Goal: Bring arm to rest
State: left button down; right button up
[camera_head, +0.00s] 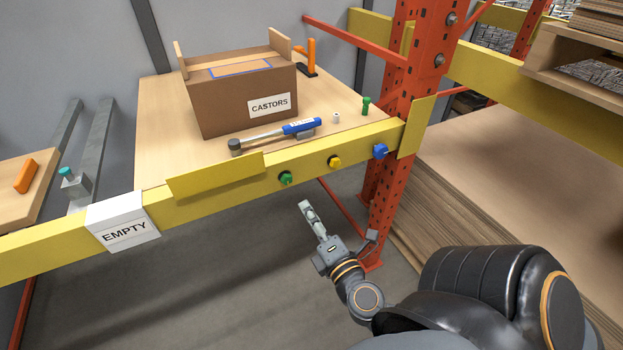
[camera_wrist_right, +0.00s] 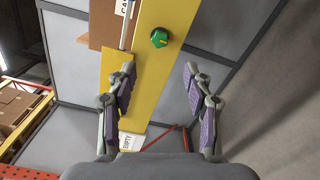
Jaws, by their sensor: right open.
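My right gripper (camera_head: 308,212) hangs in the air in front of the yellow shelf beam (camera_head: 228,195), below the level of the knobs, touching nothing that I can see. In the right wrist view my right gripper (camera_wrist_right: 158,72) has its two fingers spread wide with nothing between them. The green knob (camera_wrist_right: 159,38) shows ahead of the fingertips there. In the head view the green knob (camera_head: 286,178), a yellow knob (camera_head: 335,162) and a blue knob (camera_head: 380,151) sit on the beam's front face. My left gripper is not in view.
An orange rack upright (camera_head: 400,100) stands right of my gripper. An EMPTY sign (camera_head: 124,232) hangs on the beam. Floor below is clear.

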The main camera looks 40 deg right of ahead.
dwell(0.3)
jog(key=s+d+f+m+g+p, duration=0.1)
jog(key=s+d+f+m+g, duration=0.15)
jog(key=f, duration=0.75)
jog(key=s+d+f+m+g+p, duration=0.1)
jog(key=f+m+g, duration=0.15)
jog(key=f, duration=0.75)
jog(key=s+d+f+m+g+p, duration=0.1)
jog(key=s+f+m+g, duration=0.15)
jog(key=f, duration=0.75)
jog(key=s+a+f+m+g+y+p, duration=0.1)
jog(key=s+f+m+g, duration=0.2)
jog(key=s+f, duration=0.4)
jog(key=s+a+f+m+g+y+p, duration=0.1)
jog(key=s+a+f+m+g, duration=0.1)
jog(key=s+f+m, duration=0.2)
jog(key=s+a+f+m+g+y, duration=0.1)
jog(key=s+a+f+m+g, duration=0.1)
jog(key=s+f, duration=0.7)
jog(key=shift+s+a+f+m+g+y+p, duration=0.35)
jog(key=shift+s+m+g, duration=0.55)
jog(key=shift+s, duration=0.3)
jog(key=shift+d, duration=0.1)
